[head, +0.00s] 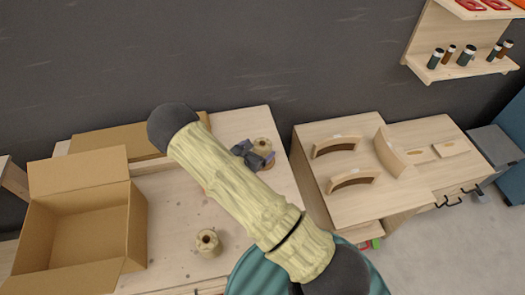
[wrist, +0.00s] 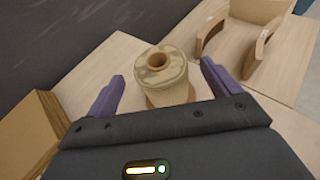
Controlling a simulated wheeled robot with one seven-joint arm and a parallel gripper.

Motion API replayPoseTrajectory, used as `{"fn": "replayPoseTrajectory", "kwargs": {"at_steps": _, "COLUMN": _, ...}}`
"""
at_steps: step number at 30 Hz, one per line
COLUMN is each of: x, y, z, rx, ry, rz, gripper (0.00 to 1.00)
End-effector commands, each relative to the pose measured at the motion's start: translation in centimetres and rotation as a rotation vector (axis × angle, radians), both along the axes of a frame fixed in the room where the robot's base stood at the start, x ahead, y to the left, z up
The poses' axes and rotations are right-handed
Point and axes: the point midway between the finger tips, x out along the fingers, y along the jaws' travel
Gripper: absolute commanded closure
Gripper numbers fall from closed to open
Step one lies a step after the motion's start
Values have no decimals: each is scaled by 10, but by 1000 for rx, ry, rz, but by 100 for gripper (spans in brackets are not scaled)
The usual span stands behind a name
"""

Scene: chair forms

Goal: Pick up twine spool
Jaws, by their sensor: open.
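A beige twine spool (head: 262,146) with a hole in its top stands upright toward the back right of the wooden table, partly hidden by my gripper in the head view. In the wrist view the spool (wrist: 160,72) shows just ahead of my gripper (wrist: 163,78). The two purple fingers are apart, one to each side of it, and I cannot tell that either touches it. In the head view my gripper (head: 253,156) is small and dark. A second similar spool (head: 208,243) stands nearer the front of the table, clear of my arm.
An open cardboard box (head: 75,235) stands on the table's left. More cardboard (head: 118,145) lies behind it. A separate wooden cabinet (head: 350,205) to the right bears curved wooden pieces (head: 335,146). A wall shelf (head: 462,67) holds small cylinders.

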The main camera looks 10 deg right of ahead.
Motion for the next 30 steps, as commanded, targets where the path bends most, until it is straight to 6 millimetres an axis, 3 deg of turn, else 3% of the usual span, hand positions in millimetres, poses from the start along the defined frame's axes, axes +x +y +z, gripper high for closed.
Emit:
{"fn": "replayPoseTrajectory", "kwargs": {"at_steps": 9, "x": 21, "y": -23, "z": 1, "rx": -2, "ry": 0, "rz": -4, "gripper": 11}}
{"fn": "replayPoseTrajectory", "kwargs": {"at_steps": 14, "x": 34, "y": -35, "z": -9, "rx": 0, "ry": 0, "rz": -2, "gripper": 11}}
{"fn": "replayPoseTrajectory", "kwargs": {"at_steps": 30, "x": 36, "y": -36, "z": -12, "rx": 0, "ry": 0, "rz": 0, "gripper": 11}}
